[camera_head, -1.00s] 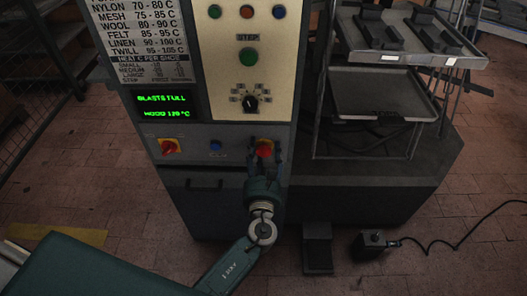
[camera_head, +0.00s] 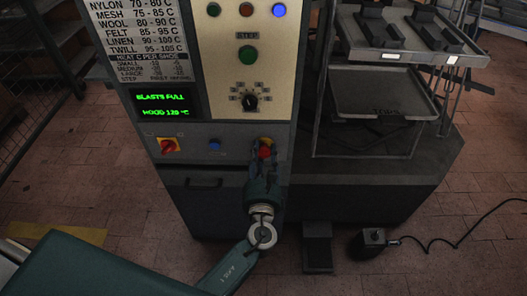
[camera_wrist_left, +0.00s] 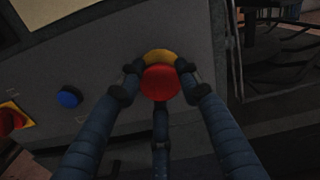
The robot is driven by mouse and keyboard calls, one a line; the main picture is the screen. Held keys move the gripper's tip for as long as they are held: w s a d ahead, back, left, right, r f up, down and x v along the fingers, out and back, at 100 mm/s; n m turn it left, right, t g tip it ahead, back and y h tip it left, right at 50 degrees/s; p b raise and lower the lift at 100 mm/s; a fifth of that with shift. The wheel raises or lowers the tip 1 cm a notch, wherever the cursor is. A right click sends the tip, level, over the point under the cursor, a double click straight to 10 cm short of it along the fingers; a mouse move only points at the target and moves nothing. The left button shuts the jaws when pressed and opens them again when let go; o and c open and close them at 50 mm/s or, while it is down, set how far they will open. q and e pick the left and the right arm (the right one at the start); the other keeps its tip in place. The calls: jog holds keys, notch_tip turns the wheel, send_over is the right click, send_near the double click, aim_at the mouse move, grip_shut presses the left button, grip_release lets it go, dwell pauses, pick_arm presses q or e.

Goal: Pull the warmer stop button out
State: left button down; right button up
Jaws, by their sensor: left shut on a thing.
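The warmer stop button is a red mushroom knob (camera_head: 265,152) on a yellow base, low on the right of the press's control panel. It also shows in the left wrist view as a red knob (camera_wrist_left: 160,82) in front of its yellow ring (camera_wrist_left: 159,56). My left gripper (camera_head: 264,165) is at the knob from below and in front. In the wrist view its dark fingers (camera_wrist_left: 160,75) close in on both sides of the knob, with a third finger below. They are shut on it. My right gripper is not in view.
A red and yellow rotary switch (camera_head: 168,146) and a blue button (camera_head: 214,145) sit left of the knob. The display (camera_head: 161,104) reads "BLASTS FULL" and "HOOD 120 °C". A tray rack (camera_head: 385,95) stands right. A pedal (camera_head: 317,250) and a small box (camera_head: 372,240) are on the floor.

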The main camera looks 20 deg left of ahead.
pick_arm(q)
jog(key=c, duration=1.2)
grip_release()
jog(key=shift+r, duration=0.35)
jog(key=shift+o, duration=0.2)
jog(key=shift+s, duration=0.2)
jog(key=shift+f, duration=0.1)
jog(key=shift+s, duration=0.1)
jog(key=v, duration=1.1)
jog(key=shift+s, duration=0.35)
jog(key=shift+d, duration=0.15)
